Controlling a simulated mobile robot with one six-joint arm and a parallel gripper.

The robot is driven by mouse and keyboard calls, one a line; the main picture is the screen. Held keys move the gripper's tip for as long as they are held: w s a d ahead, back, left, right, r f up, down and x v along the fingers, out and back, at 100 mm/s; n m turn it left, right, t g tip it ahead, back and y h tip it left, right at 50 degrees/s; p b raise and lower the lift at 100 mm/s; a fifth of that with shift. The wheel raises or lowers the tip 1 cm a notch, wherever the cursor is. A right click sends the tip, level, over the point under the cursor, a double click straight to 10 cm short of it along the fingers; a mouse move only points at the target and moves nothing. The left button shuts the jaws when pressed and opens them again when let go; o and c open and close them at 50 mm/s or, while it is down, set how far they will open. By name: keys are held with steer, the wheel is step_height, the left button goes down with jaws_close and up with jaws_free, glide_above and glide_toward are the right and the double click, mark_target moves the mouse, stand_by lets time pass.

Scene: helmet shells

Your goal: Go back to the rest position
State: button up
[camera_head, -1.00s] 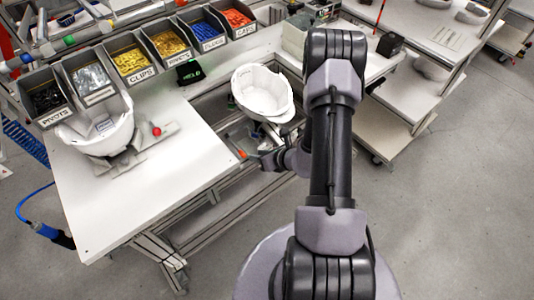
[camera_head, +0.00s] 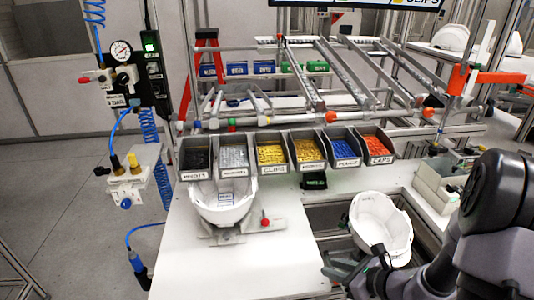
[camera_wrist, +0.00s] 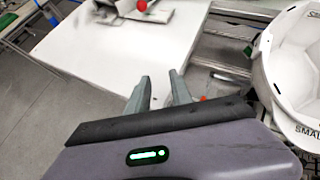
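My gripper (camera_wrist: 160,88) shows in the wrist view with its two grey fingers apart and nothing between them, over the edge of the white table. A white helmet shell (camera_wrist: 290,75) lies to the right of the fingers, apart from them. In the head view this shell (camera_head: 380,222) sits in the recess at the right of the table, and my arm reaches in from the lower right beside it. The fingertips are hard to make out there. A second white helmet shell (camera_head: 222,207) stands on a grey fixture with a red knob at the table's left.
The white table top (camera_head: 225,270) is bare at the front. Several labelled bins (camera_head: 272,155) of small parts line its back edge. A small dark box (camera_head: 313,181) lies before them. A grey bin (camera_head: 437,180) stands at the right. A hose panel (camera_head: 140,65) hangs at the left.

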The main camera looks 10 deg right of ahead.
steer(key=s+a+r+n+g+y+b, duration=0.1)
steer(key=s+a+r+n+g+b, duration=0.2)
steer(key=a+n, duration=0.35)
steer(key=s+a+r+n+g+y+b, duration=0.1)
steer(key=s+a+r+n, duration=0.2)
steer(key=a+r+n, duration=0.3)
steer(key=s+r+n+h+b, duration=0.3)
steer(key=s+n+h, duration=0.3)
steer(key=s+n, duration=0.6)
steer(key=shift+s+a+r+t+b, duration=0.2)
steer(key=shift+s+a+t+b, duration=0.15)
steer(key=shift+s+b, duration=0.1)
